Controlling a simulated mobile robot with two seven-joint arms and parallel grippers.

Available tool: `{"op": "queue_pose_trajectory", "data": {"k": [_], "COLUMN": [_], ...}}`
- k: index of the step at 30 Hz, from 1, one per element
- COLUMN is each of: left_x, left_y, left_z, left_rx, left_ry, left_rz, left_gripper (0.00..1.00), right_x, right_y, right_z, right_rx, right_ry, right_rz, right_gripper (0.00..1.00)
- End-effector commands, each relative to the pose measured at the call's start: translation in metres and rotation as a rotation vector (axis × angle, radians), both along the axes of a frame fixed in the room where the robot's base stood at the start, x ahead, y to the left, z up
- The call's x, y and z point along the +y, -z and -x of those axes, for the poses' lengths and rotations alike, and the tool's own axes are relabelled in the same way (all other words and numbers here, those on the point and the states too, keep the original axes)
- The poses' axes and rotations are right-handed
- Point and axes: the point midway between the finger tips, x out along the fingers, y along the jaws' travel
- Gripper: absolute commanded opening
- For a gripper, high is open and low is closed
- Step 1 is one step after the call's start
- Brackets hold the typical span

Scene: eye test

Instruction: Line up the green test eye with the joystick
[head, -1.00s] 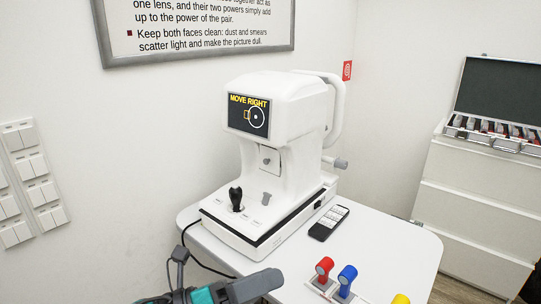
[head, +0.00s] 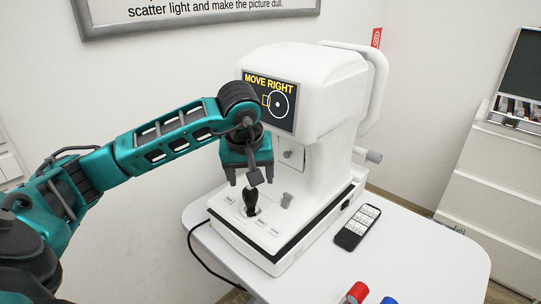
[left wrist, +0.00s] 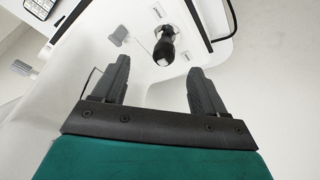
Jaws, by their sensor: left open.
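The white eye-testing machine (head: 310,110) stands on the table. Its screen (head: 270,103) reads MOVE RIGHT in yellow and shows a small yellow square left of centre in a white ring with a dot. The black joystick (head: 251,204) stands upright on the machine's base; in the left wrist view it (left wrist: 166,47) shows just beyond the fingertips, roughly between them. My left gripper (head: 251,182) is open and empty, pointing down just above the joystick, with no contact visible. No green test eye shows in these views. My right gripper is not in view.
A small grey knob (head: 287,200) rises from the base right of the joystick. A black-and-white handset (head: 357,227) lies right of the machine. Red (head: 355,292) and blue (head: 388,300) handles show at the bottom edge. The table's right part is clear.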

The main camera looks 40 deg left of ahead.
Motion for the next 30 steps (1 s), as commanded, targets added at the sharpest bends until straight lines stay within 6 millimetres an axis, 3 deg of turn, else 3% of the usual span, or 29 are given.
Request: {"op": "queue_pose_trajectory", "data": {"k": [3,8,21,30], "left_x": [0.014,0.019,0.038,0.046], "left_y": [-0.009,-0.001,0.075,0.105], "left_z": [0.0,-0.002,-0.026,-0.036], "left_rx": [-0.002,0.0,0.002,-0.002], "left_ry": [-0.001,-0.001,-0.003,-0.003], "left_rz": [-0.066,-0.077,-0.072,-0.072], "left_gripper": [0.72,0.72,0.72,0.72], "right_x": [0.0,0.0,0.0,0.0], "right_y": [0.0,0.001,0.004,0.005], "right_z": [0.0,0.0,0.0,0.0], "right_rx": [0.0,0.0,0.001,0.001], "right_ry": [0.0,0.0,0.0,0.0], "right_rz": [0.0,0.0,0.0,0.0], "right_gripper": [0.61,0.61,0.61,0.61]}}
